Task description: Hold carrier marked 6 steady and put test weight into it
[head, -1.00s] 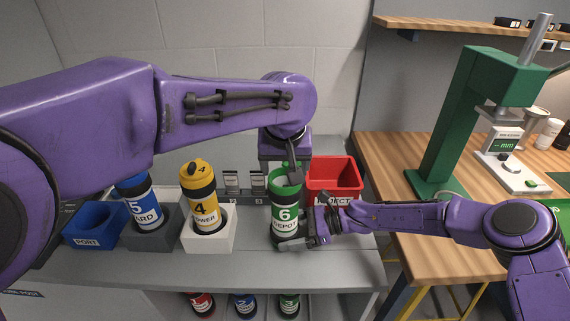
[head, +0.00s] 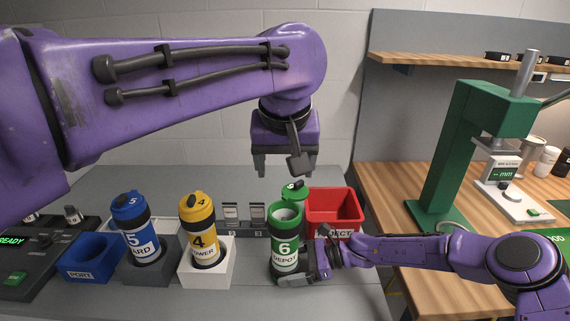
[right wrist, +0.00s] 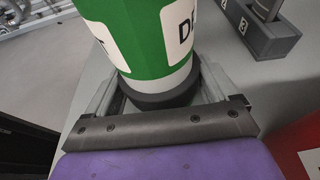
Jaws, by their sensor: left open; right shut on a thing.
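The carrier marked 6 (head: 285,257) is a green tube with a white label, upright on the grey bench. Its green lid (head: 294,190) is swung open behind the mouth, which shows a pale inside. My right gripper (head: 310,266) is shut on the lower part of this carrier; the right wrist view shows the jaws either side of the carrier's dark lower band (right wrist: 165,96). My left gripper (head: 286,168) is open and empty, above the carrier, pointing down and clear of it. I cannot make out the test weight; the depth of the carrier is hidden.
Blue carrier 5 (head: 138,243) and yellow carrier 4 (head: 198,240) stand in blocks to the left. A blue bin (head: 92,262) lies further left. A red bin (head: 348,207) is close behind right of carrier 6. A green press (head: 455,150) stands on the wooden bench.

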